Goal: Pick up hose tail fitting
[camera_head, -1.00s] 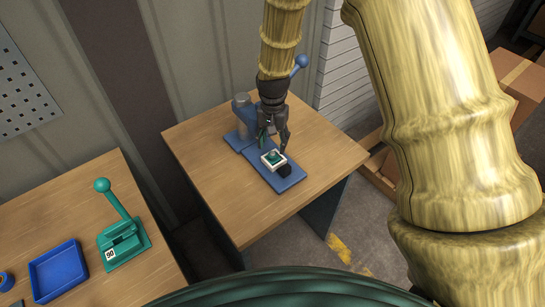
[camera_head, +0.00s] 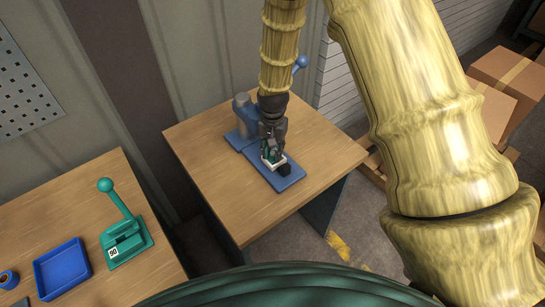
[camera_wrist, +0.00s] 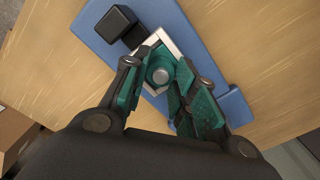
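The hose tail fitting (camera_wrist: 160,73) is teal with a round grey top. It sits in a small white square holder (camera_wrist: 174,45) on the blue base plate of a lever press. In the head view the white holder (camera_head: 281,162) shows just below my gripper (camera_head: 271,152), which hides most of the fitting. In the wrist view my gripper (camera_wrist: 159,82) has its teal-padded fingers on either side of the fitting. The fingers look apart, and I cannot see firm contact on either side.
A black block (camera_head: 285,170) stands on the blue plate (camera_head: 290,182) close to the holder. The press's blue lever (camera_head: 300,63) rises behind my gripper. On the left table are a green lever device (camera_head: 125,240) and a blue tray (camera_head: 62,270). The wooden tabletop (camera_head: 230,205) around the plate is mostly clear.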

